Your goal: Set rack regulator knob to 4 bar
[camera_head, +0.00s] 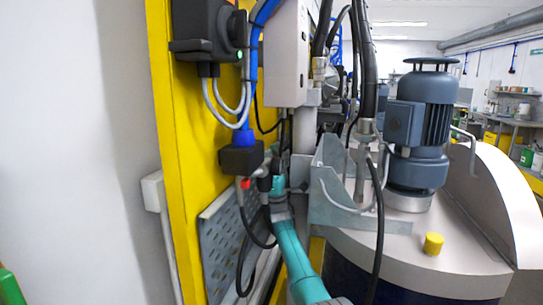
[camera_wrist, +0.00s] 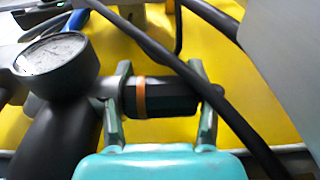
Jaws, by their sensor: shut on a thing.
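The regulator knob (camera_wrist: 170,97) is a black cylinder lying crosswise in the wrist view, with an orange ring (camera_wrist: 141,98) near its left end. My gripper (camera_wrist: 160,70) is shut on it, one finger towards each end of the knob. A round pressure gauge (camera_wrist: 55,55) with a pale face and black rim sits to the left of the knob. Its reading is too blurred to make out. In the head view my gripper (camera_head: 279,189) is beside the yellow rack, and the knob cannot be made out there.
A dark cable (camera_wrist: 160,55) crosses in front of the right finger in the wrist view. The yellow rack panel (camera_head: 178,130) carries a black block (camera_head: 240,156) with hoses. Black cables hang near my arm. A drum with a blue-grey motor (camera_head: 420,130) stands to the right.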

